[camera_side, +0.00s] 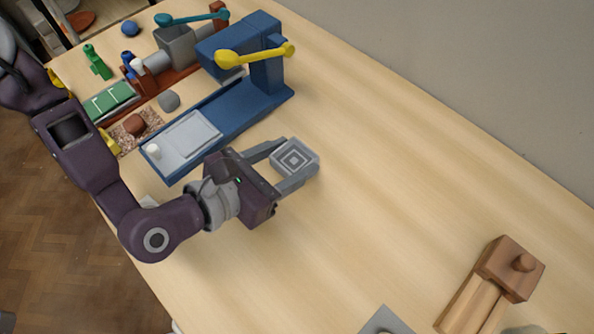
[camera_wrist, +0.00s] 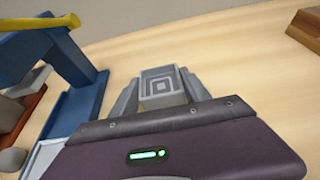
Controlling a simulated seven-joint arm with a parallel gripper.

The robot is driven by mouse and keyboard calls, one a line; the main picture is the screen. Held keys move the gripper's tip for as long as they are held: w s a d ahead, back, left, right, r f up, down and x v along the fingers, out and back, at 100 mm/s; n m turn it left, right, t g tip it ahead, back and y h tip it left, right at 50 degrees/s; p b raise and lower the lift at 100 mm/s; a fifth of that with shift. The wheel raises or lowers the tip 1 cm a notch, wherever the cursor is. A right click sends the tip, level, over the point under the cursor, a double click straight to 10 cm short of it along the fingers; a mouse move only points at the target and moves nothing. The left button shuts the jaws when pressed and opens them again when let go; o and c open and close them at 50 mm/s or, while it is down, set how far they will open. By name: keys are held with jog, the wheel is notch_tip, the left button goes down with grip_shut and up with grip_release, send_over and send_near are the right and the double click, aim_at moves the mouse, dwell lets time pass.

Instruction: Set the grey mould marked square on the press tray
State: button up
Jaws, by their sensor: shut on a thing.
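The grey mould (camera_side: 295,158) carries a nested square mark on its upper face. My gripper (camera_side: 297,167) is shut on it, one finger on each side, and it also shows between the fingers in the wrist view (camera_wrist: 161,87). The mould is over the wooden table; I cannot tell whether it touches the table. The blue press (camera_side: 262,85) with a yellow handle stands up and left of it. A pale grey tray (camera_side: 186,137) with a white knob lies on the press's blue bed, left of my gripper. Nothing else lies on that tray.
Behind the press stands a grey machine (camera_side: 177,45) with a teal handle. A green figure (camera_side: 96,62), a blue ball (camera_side: 130,28) and a green board (camera_side: 110,101) sit nearby. A wooden device (camera_side: 510,270) is at lower right. The table's middle right is clear.

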aim_at(289, 173)
notch_tip(289, 173, down, 4)
jog(key=shift+f, duration=0.1)
jog(key=shift+f, duration=0.1)
jog(key=o, duration=1.6)
jog(key=shift+c, duration=0.2)
jog(key=v, duration=0.7)
jog(key=shift+s+a+r, duration=0.15)
jog(key=shift+r, duration=0.15)
